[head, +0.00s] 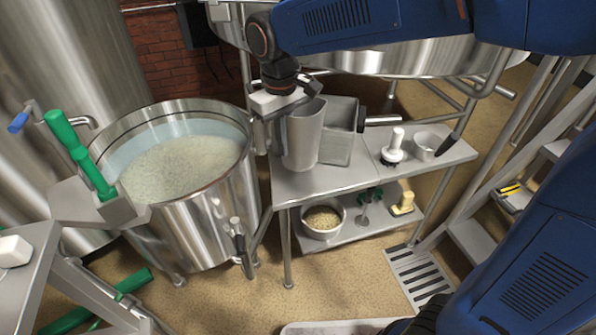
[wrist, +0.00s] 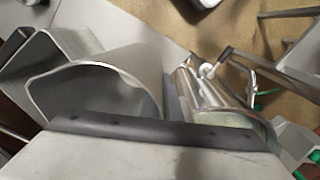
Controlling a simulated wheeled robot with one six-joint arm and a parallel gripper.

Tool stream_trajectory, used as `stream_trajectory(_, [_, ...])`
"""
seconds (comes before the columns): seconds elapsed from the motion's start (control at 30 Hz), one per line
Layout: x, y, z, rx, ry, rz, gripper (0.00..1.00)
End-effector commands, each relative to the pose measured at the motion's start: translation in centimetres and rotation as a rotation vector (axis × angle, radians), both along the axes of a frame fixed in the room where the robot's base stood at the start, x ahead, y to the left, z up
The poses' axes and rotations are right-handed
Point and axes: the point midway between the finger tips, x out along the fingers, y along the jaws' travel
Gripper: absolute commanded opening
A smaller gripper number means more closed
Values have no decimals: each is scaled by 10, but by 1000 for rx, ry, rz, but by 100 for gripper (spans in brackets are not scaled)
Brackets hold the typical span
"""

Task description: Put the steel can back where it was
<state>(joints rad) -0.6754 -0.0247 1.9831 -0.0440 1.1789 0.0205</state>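A tall steel can (head: 303,138) with a wide flared mouth is at the left end of the steel table, upright or nearly so. Whether its base touches the tabletop I cannot tell. My gripper (head: 264,134) is close against the can's left side, pointing down. In the wrist view the can's open mouth (wrist: 105,85) is large and just beyond the dark edge of my gripper (wrist: 155,130). The can's near side is hidden there, and both fingertips are not clear, so I cannot tell if they are closed on it.
A square steel container (head: 340,140) stands right behind the can. A white-handled tool (head: 394,148) and small pot (head: 428,145) are farther right on the table (head: 310,185). A large vat (head: 205,225) of pale liquid is at left. A big tank overhangs the back.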

Motion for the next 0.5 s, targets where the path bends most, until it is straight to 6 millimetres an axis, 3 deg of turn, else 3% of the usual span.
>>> stream_trajectory(0.2, [0,0,-32,-1,2,1,0])
stream_trajectory(0.5, [0,0,-54,-1,2,1,0])
